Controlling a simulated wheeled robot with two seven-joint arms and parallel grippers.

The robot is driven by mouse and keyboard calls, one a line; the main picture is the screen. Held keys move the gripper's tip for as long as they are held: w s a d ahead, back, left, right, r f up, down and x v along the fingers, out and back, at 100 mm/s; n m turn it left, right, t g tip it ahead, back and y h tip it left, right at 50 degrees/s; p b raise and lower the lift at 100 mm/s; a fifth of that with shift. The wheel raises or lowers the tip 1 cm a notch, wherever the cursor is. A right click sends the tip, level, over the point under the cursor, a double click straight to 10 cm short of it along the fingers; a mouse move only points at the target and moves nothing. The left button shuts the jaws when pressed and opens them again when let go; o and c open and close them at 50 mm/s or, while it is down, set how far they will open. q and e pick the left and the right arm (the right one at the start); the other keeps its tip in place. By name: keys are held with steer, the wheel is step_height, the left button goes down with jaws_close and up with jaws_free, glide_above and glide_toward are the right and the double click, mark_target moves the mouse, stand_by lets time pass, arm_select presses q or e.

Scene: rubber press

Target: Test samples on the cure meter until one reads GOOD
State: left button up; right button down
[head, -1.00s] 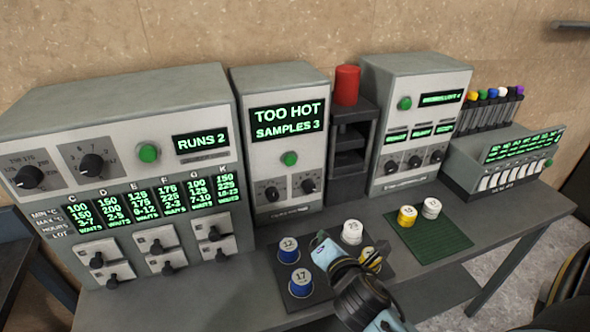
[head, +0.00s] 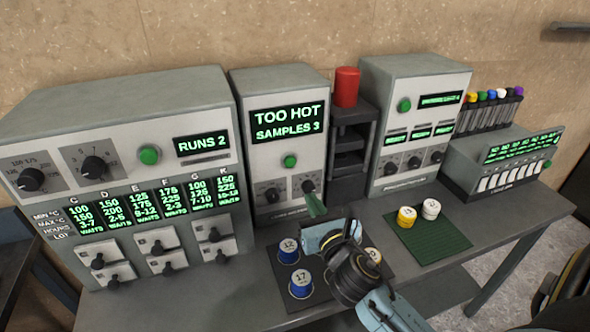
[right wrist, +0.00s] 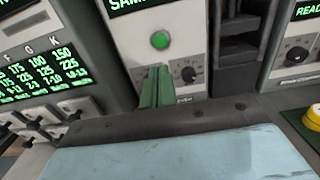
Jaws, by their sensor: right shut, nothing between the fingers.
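The grey box reading TOO HOT and SAMPLES 3 (head: 278,112) has a green button (head: 290,161) and two dark knobs. My right gripper (head: 315,203) is shut and empty, its green fingertips just in front of the right knob (head: 308,186). In the right wrist view the fingers (right wrist: 155,87) are together below the green button (right wrist: 160,40) and left of the knob (right wrist: 187,74). I cannot tell whether they touch the box. Blue pots 12 (head: 288,251) and 17 (head: 301,283) stand on a dark mat (head: 277,268). A yellow pot (head: 373,254) is partly behind my arm. My left gripper is out of view.
A yellow pot (head: 407,216) and a white pot (head: 431,209) stand on a green mat (head: 448,245). A RUNS 2 machine (head: 120,170) stands left. A dark rack with a red cylinder (head: 347,86) and another instrument (head: 418,110) stand right. The front-left table is clear.

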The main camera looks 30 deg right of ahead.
steer(key=p+x, duration=0.1)
steer(key=x, duration=1.1)
steer(key=shift+w, duration=0.3)
steer(key=shift+x, duration=0.8)
steer(key=shift+r, duration=0.15)
steer(key=shift+s+a, duration=0.1)
steer(key=shift+s, duration=0.1)
steer(key=shift+p+v, duration=0.5)
steer(key=shift+v, duration=0.75)
glide_toward(290, 163)
steer(key=b+v, duration=0.1)
steer(key=v, duration=0.4)
steer(key=shift+s, duration=0.3)
